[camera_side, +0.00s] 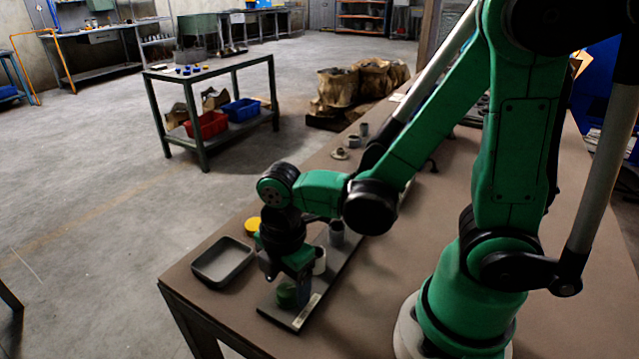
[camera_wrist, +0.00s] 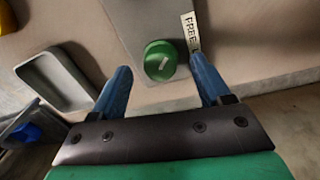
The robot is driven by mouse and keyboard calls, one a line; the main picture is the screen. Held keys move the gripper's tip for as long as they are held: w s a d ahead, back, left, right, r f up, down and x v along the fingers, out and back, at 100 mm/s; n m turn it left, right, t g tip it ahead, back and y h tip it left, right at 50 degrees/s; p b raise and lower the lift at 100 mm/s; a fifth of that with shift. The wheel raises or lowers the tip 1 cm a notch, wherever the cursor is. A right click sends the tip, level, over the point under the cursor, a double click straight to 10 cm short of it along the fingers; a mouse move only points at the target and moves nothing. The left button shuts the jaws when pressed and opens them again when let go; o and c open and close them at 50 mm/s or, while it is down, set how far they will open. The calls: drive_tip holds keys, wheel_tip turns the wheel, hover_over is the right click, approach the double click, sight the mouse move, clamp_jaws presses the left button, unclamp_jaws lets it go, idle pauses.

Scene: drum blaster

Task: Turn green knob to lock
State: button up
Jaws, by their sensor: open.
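The green knob (camera_wrist: 160,61) is round with a pale mark across its top, and it sits on a grey plate (camera_wrist: 153,20) in the wrist view. A pale label reading "FREE" (camera_wrist: 191,32) lies on the plate just right of the knob. My gripper (camera_wrist: 166,78) has its two blue fingers apart, one to each side of the knob, with gaps and no visible contact. In the side view the green knob (camera_side: 287,295) stands at the near end of the plate (camera_side: 307,312), below my gripper (camera_side: 279,272). My wrist partly hides the plate's middle.
A grey tray (camera_side: 222,262) lies left of the plate, near the table's edge. A yellow round part (camera_side: 252,225), a white cylinder (camera_side: 319,261) and a grey cylinder (camera_side: 336,233) stand close to my wrist. The brown tabletop (camera_side: 380,290) right of the plate is clear.

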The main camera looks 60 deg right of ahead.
drive_tip(key=shift+f, duration=0.6)
clamp_jaws()
